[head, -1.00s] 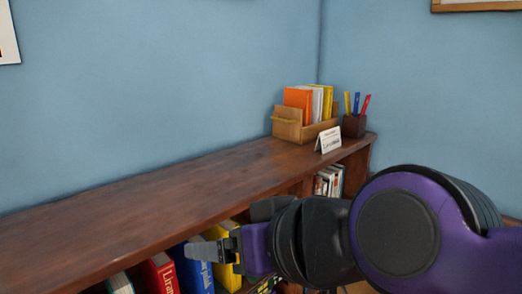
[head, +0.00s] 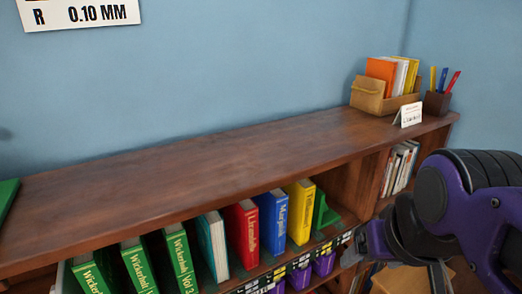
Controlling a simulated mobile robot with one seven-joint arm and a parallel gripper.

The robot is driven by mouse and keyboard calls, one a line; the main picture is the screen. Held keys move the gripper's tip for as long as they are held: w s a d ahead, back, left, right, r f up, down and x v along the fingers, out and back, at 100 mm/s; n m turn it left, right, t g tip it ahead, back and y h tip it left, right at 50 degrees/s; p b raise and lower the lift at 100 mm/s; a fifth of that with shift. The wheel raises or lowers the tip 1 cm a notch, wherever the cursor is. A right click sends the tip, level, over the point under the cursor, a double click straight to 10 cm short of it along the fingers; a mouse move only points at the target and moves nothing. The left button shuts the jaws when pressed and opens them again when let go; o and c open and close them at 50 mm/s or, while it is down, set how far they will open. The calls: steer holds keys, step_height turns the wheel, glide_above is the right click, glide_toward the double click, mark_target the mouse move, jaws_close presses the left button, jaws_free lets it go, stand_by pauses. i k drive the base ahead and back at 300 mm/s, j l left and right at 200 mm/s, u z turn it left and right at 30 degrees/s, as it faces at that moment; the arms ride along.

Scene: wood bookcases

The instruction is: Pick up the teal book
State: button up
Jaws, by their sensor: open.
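The teal book (head: 214,245) stands in the shelf bay under the wooden top, between a green volume (head: 179,255) on its left and a red book (head: 242,233) on its right. Its pale page edge and part of its teal cover show; its lower part reaches down to the shelf edge. My gripper (head: 378,245) is at the right, in front of the bookcase, well to the right of the teal book and apart from it. It is open; its fingers are partly hidden by my arm, and I see nothing held.
Blue (head: 272,222) and yellow (head: 299,212) books and a green bookend (head: 325,210) stand right of the red book. Several green volumes stand at left. Labelled purple bins (head: 300,277) sit below. The wooden top (head: 190,165) is largely clear, with a book box (head: 385,97) and pen cup (head: 437,103) at its far end.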

mark_target(210, 226)
steer(key=j+u, duration=0.15)
steer(key=u, duration=1.4)
steer(key=k+j, duration=0.05)
